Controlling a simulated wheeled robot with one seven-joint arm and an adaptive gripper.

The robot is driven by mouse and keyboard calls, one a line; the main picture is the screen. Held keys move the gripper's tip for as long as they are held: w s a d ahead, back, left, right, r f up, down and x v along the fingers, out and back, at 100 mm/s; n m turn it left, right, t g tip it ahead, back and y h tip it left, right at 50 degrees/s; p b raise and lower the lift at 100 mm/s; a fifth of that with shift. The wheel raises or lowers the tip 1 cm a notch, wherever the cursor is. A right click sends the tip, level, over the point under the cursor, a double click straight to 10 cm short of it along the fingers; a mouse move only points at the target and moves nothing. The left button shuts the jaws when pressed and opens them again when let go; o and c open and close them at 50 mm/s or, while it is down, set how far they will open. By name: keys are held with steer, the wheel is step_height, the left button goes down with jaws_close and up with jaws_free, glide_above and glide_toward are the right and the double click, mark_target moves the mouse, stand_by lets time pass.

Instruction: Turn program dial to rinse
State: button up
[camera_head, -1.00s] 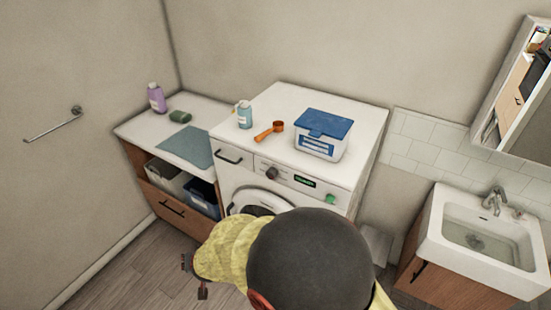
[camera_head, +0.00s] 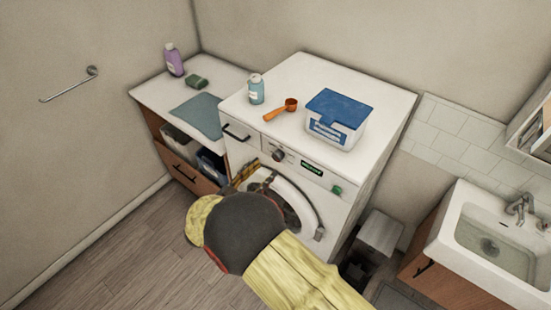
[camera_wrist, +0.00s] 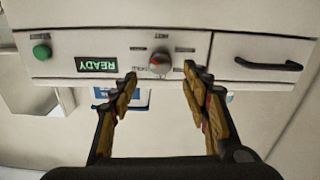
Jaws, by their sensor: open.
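The washing machine (camera_head: 400,120) has a dark program dial (camera_head: 278,155) on its front panel. In the wrist view, which is upside down, the dial (camera_wrist: 160,64) is a round grey knob with a red mark. Small labels surround it, too small to read surely. My gripper (camera_wrist: 162,76) is open, with one yellow-brown finger on each side of the dial in that view. I see no contact. A green-lit display (camera_wrist: 97,64) reads READY. In the head view my arm hides much of the gripper (camera_head: 246,173), near the panel.
A green button (camera_wrist: 41,52) and the drawer handle (camera_wrist: 268,65) flank the dial. On the machine top stand a blue-lidded box (camera_head: 337,120), an orange scoop (camera_head: 281,110) and a bottle (camera_head: 256,90). The round door (camera_head: 300,205) is below the panel. A sink (camera_head: 495,240) is at right.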

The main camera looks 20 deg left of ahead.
mark_target(276, 158)
steer(key=x, duration=0.7)
steer(key=shift+c, duration=0.5)
steer(key=c, duration=1.1)
